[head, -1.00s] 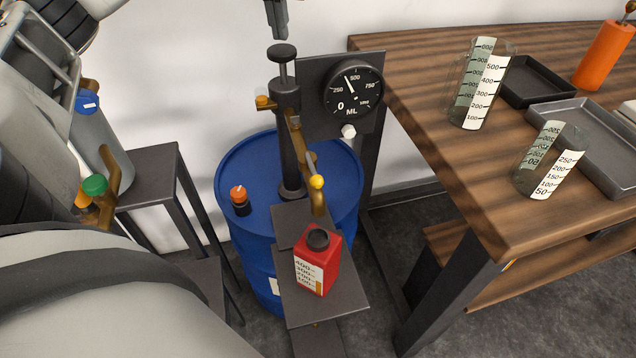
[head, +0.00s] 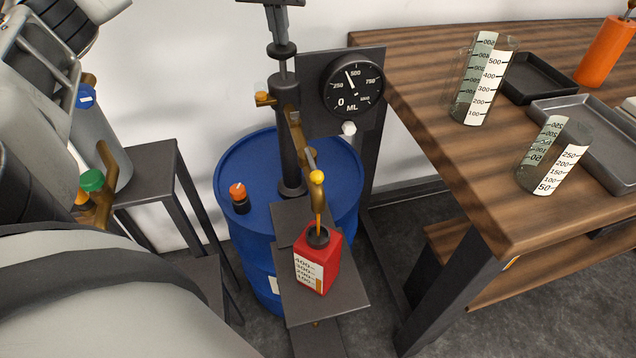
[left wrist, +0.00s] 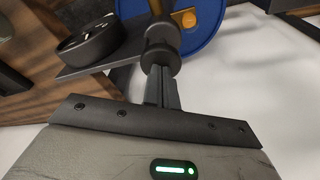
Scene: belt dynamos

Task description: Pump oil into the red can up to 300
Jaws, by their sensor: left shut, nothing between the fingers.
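The red can (head: 332,262) stands upright on the dark shelf (head: 345,298) in front of the blue drum, under the brass spout (head: 317,183). A thin amber stream of oil (head: 318,216) falls from the spout into the can's mouth. An amber strip shows beside the can's scale; its exact level is too small to read. The dial gauge (head: 352,88) has its needle just left of the 500 mark. My left gripper (head: 278,38) is shut and empty, its tips at the pump knob (head: 282,51). The left wrist view shows its shut fingers (left wrist: 161,95) at the knob. My right gripper is not in view.
The blue drum (head: 232,177) has an orange-topped cap (head: 238,193). At right, a wooden table (head: 430,75) holds two glass measuring beakers (head: 484,78), dark trays (head: 540,78) and an orange bottle (head: 604,52). A small dark stand (head: 150,175) is left of the drum.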

